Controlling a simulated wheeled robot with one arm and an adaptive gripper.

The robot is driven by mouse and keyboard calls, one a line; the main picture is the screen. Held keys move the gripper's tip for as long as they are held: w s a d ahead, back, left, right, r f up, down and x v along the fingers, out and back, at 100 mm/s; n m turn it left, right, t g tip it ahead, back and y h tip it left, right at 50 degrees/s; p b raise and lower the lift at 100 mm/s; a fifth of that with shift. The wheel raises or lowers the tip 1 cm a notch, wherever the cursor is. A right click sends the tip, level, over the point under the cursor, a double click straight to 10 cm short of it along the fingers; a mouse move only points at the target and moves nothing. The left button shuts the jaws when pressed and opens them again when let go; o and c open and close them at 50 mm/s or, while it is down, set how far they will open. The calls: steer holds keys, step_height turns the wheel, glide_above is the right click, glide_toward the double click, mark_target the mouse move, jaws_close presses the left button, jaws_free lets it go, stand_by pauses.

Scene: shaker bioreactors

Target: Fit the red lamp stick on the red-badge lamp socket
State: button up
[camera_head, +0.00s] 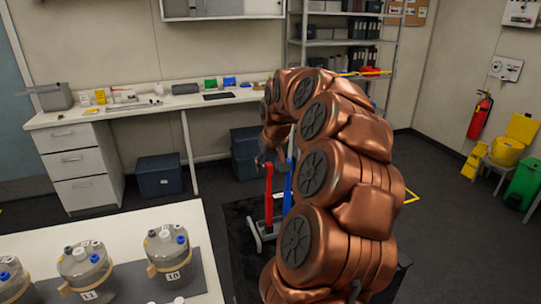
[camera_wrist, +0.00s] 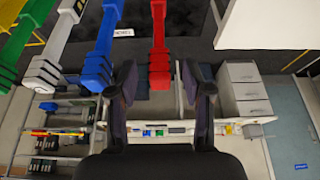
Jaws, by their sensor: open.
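The red lamp stick (camera_head: 268,203) stands upright at a low stand (camera_head: 254,236), beside a blue stick (camera_head: 288,190). In the wrist view the red stick (camera_wrist: 158,45) has its ridged end between my two fingers, with gaps showing on both sides. My gripper (camera_head: 268,158) is at the top of the red stick in the head view, partly hidden by my arm. It also shows in the wrist view (camera_wrist: 159,80), open, and I see no grip on the stick. I cannot make out a red-badge lamp socket in either view.
Blue (camera_wrist: 103,45), white (camera_wrist: 66,28) and green (camera_wrist: 30,35) sticks hang in a row beside the red one in the wrist view. A white table (camera_head: 205,225) with several bioreactor vessels (camera_head: 168,256) stands front left. A counter (camera_head: 150,104) runs along the back wall.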

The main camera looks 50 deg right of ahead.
steer(key=shift+f, duration=0.3)
steer(key=shift+c, duration=0.3)
jaws_close()
steer(key=shift+w+r+b, duration=0.1)
steer(key=shift+r+b, duration=0.2)
steer(key=shift+r, duration=2.25)
stand_by(0.6)
steer(key=shift+r, duration=1.3)
